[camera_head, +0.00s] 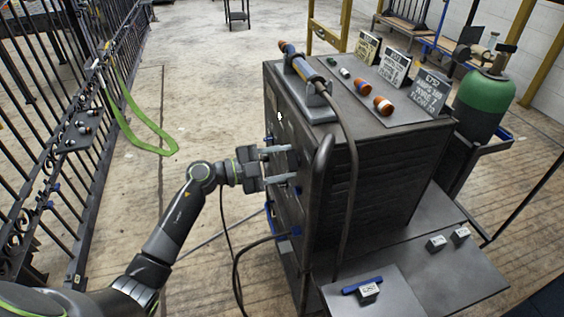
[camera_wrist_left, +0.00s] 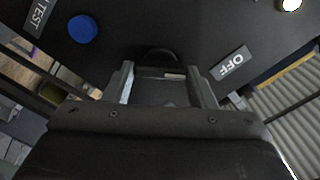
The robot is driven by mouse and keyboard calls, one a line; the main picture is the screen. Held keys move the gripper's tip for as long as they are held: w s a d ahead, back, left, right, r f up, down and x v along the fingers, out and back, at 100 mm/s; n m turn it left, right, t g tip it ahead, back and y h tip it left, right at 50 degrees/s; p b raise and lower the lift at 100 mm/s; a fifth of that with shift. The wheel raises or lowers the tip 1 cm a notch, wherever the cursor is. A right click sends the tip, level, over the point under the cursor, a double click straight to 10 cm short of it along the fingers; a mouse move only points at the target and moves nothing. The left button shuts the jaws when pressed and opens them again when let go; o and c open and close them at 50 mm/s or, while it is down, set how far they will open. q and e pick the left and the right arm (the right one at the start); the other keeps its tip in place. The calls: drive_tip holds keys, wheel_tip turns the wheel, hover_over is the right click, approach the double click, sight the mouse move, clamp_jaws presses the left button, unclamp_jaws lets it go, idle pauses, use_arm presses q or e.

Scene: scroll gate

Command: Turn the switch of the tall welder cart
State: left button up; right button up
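The tall welder cart (camera_head: 370,170) is a dark louvered cabinet in the middle of the head view. My left gripper (camera_head: 294,164) points at its left-hand panel, fingers spread one above the other. In the left wrist view the two fingers (camera_wrist_left: 165,84) stand apart, with a dark switch knob (camera_wrist_left: 158,56) between and just beyond their tips. A light mark shows on the knob's near edge. Whether the fingers touch the knob I cannot tell. An OFF label (camera_wrist_left: 232,63) is to its right. The switch is hidden in the head view. My right gripper is out of view.
A blue button (camera_wrist_left: 82,28) and a TEST label (camera_wrist_left: 38,15) sit left of the knob. A torch (camera_head: 305,70) lies on the cart top, its cable hanging down the front. A green-topped cylinder (camera_head: 485,103) stands behind.

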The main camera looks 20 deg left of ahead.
use_arm(q)
drive_tip(key=shift+c, duration=1)
drive_tip(key=shift+m, duration=0.3)
drive_tip(key=m, duration=0.5)
drive_tip(key=shift+f+b, duration=0.15)
drive_tip(key=shift+b, duration=0.15)
drive_tip(key=shift+f+m+b, duration=0.1)
drive_tip(key=shift+m+b, duration=2.75)
drive_tip(key=shift+m, duration=2.45)
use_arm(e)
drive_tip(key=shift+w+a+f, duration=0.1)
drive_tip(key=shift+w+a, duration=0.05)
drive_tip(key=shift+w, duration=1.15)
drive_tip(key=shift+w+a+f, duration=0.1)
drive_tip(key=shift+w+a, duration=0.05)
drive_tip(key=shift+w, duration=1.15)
